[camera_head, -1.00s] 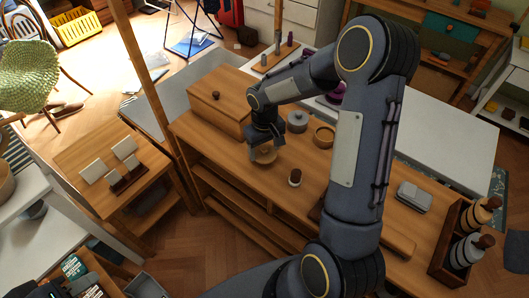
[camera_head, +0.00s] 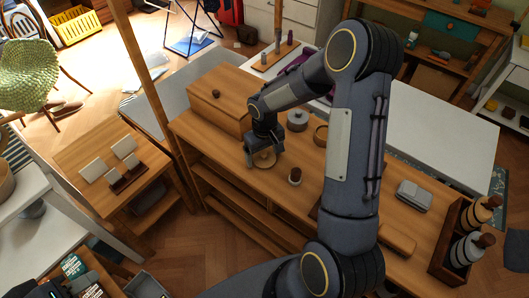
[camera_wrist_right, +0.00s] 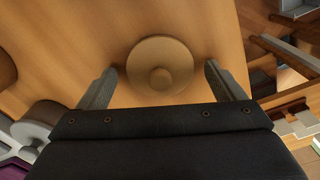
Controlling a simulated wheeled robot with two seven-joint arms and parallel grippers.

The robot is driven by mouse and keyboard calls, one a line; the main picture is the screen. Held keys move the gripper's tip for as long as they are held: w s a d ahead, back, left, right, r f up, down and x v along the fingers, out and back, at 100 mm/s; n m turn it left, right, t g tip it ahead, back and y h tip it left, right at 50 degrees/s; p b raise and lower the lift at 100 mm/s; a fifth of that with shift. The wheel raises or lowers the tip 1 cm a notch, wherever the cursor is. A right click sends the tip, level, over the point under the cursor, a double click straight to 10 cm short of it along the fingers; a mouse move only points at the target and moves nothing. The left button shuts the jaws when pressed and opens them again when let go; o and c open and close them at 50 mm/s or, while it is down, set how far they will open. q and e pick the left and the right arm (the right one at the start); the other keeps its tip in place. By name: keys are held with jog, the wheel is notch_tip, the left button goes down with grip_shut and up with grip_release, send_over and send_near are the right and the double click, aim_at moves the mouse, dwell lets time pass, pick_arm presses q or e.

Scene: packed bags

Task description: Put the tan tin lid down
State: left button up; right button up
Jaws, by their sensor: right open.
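The tan tin lid (camera_wrist_right: 160,64) is a round disc with a central knob. In the right wrist view it lies on the wooden counter between the spread fingers of my right gripper (camera_wrist_right: 164,86), with a gap on each side. In the head view the lid (camera_head: 264,159) shows under my right gripper (camera_head: 265,160), near the counter's front edge and partly covered by it. A round tan tin (camera_head: 321,135) stands further right, partly hidden behind my arm.
A large wooden box (camera_head: 218,101) is at the counter's back left. A grey case (camera_head: 413,195) lies at the right.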

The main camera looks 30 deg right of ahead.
aim_at(264, 153)
jog(key=s+r, duration=0.3)
jog(key=r, duration=1.3)
jog(key=s+a+r+t+y, duration=0.2)
jog(key=s+a, duration=0.1)
jog(key=s, duration=0.6)
jog(key=s+a+r+m+t+y, duration=0.1)
jog(key=s+a+r+t, duration=0.1)
jog(key=s, duration=0.8)
jog(key=shift+a+r+m+t+y, duration=0.35)
jog(key=shift+a+t, duration=0.45)
jog(key=shift+a, duration=0.35)
jog(key=shift+s, duration=0.15)
